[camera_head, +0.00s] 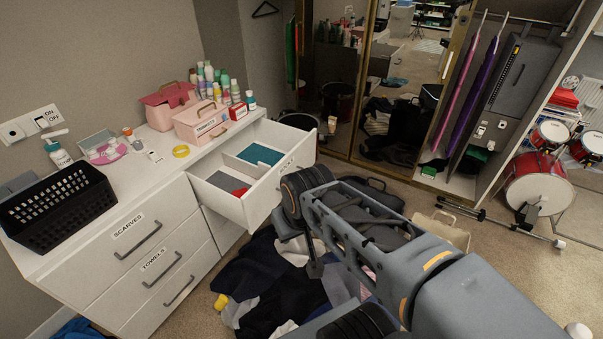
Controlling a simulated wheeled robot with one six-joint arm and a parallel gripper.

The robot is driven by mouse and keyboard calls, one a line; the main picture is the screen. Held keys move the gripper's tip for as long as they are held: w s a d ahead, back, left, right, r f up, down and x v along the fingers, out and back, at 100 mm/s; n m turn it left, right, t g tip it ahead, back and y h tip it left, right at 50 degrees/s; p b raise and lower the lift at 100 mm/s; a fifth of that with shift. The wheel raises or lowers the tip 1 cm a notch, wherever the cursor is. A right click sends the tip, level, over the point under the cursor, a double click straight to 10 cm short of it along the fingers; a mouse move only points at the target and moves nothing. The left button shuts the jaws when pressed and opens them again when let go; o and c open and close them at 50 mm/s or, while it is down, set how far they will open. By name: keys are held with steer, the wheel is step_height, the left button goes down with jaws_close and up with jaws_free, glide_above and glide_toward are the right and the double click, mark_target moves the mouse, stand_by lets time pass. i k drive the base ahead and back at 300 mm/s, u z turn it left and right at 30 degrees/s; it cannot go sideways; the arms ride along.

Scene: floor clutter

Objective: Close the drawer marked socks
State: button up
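A white dresser (150,262) stands against the left wall. Its top right drawer (229,206) is pulled out, showing dividers with a teal item (260,154) and a red item (232,185) inside. The shut drawers at left read SCARVES (128,226) and TOWELS (158,258). My arm reaches from the lower right to beside the open drawer's front. My gripper (314,264) seems to hang below the arm's far end; its fingers cannot be made out clearly.
Dark and white clothes (285,285) lie heaped on the floor below the drawer. A black basket (60,205), pink boxes and bottles stand on the dresser. A mirrored wardrobe (390,90) is behind; a red drum set (538,185) is at right. Carpet at right is partly clear.

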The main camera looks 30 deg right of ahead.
mark_target(288, 149)
steer(key=z, duration=0.6)
steer(key=i, duration=1.5)
steer(key=u, duration=0.5)
